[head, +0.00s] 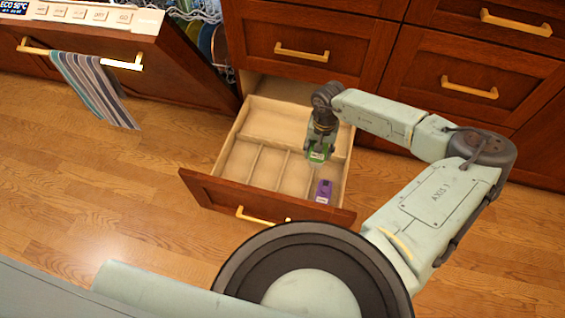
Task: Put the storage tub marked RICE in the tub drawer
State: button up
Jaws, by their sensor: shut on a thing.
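An open drawer (230,187) of pale wood with a dark red-brown front stands pulled out at floor level. Thin dividers split its front part into several narrow compartments, with a wider one behind. My gripper (318,148) points down over the right side of the drawer. It is shut on a small green tub (317,156) with a white label too small to read. I cannot tell whether the tub touches the drawer. A purple tub (323,190) with a pale label lies in the front right compartment, just in front of the green one.
The other compartments in view look empty. Closed cabinet drawers (345,45) rise behind. At the upper left is a tilted-open dishwasher door (180,65) with a striped towel (95,88) on its handle. The wooden floor (90,190) at left is clear.

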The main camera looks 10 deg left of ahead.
jog(key=b, duration=1.5)
send_over(264, 182)
notch_tip(264, 182, down, 12)
jog(key=r, duration=0.1)
jog(key=f, duration=0.1)
notch_tip(264, 182, down, 10)
jog(key=shift+w+r+b, duration=0.1)
jog(key=shift+r+b, duration=0.15)
jog(key=shift+b, duration=0.7)
jog(key=shift+f, duration=0.15)
jog(key=o, duration=1.2)
notch_tip(264, 182, up, 12)
jog(key=shift+r+p, duration=0.2)
jog(key=shift+p, duration=1)
